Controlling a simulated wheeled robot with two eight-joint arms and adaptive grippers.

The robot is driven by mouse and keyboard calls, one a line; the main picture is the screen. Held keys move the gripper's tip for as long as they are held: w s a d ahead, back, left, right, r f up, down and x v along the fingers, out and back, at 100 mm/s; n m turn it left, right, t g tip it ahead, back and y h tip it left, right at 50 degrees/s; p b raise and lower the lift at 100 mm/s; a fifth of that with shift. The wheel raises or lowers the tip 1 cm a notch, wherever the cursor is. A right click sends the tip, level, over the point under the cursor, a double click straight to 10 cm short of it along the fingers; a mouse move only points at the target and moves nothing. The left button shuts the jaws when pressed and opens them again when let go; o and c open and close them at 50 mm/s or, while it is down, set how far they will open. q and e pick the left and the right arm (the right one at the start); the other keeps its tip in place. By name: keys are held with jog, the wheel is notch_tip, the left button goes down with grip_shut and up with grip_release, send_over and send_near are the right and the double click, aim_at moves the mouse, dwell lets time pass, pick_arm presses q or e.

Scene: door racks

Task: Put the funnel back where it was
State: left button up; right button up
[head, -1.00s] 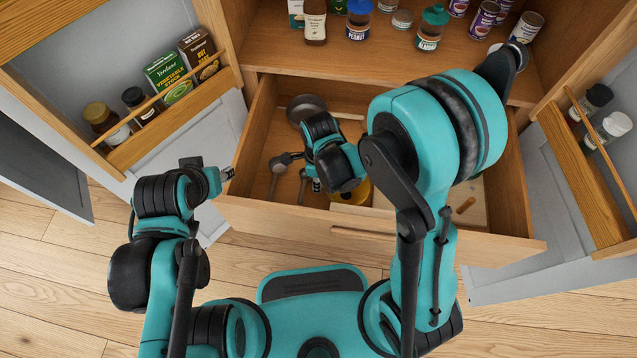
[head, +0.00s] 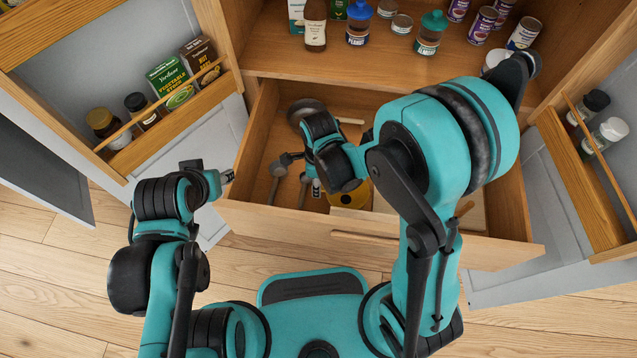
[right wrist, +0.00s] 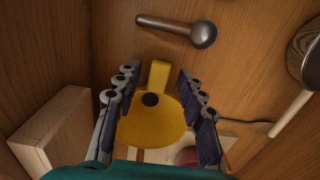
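The yellow funnel (right wrist: 152,122), a round body with a dark hole and a short tab, lies in the open drawer (head: 385,237). In the head view only part of the funnel (head: 350,196) shows beneath my right arm. My right gripper (right wrist: 157,73) is in the drawer with its fingers spread, one on each side of the funnel. I cannot tell whether they touch it. In the head view the right fingers are mostly hidden by the wrist. My left gripper (head: 228,177) is outside the drawer's left front corner, empty; its fingers are too small to judge.
The drawer holds a metal scoop (right wrist: 195,33), a round metal pan (head: 304,108), a wooden utensil (right wrist: 285,118) and a wooden block (right wrist: 55,125). Jars and cans stand on the shelf (head: 385,68) above. Open doors with racks flank the drawer on both sides.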

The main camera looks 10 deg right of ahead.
notch_tip(320, 180, up, 9)
jog(key=p, duration=0.3)
pick_arm(q)
jog(key=shift+r, duration=2.1)
pick_arm(e)
jog(key=s+d+r+n+t, duration=0.2)
jog(key=d+r+n, duration=0.4)
jog(key=n, duration=0.4)
jog(key=s+d+r+n+t, duration=0.3)
jog(key=d+r+n+t, duration=0.2)
jog(key=r+n, duration=0.3)
jog(key=shift+s+d+n, duration=0.2)
jog(key=shift+d+n, duration=0.55)
jog(key=shift+n, duration=0.85)
pick_arm(q)
jog(key=shift+s, duration=0.1)
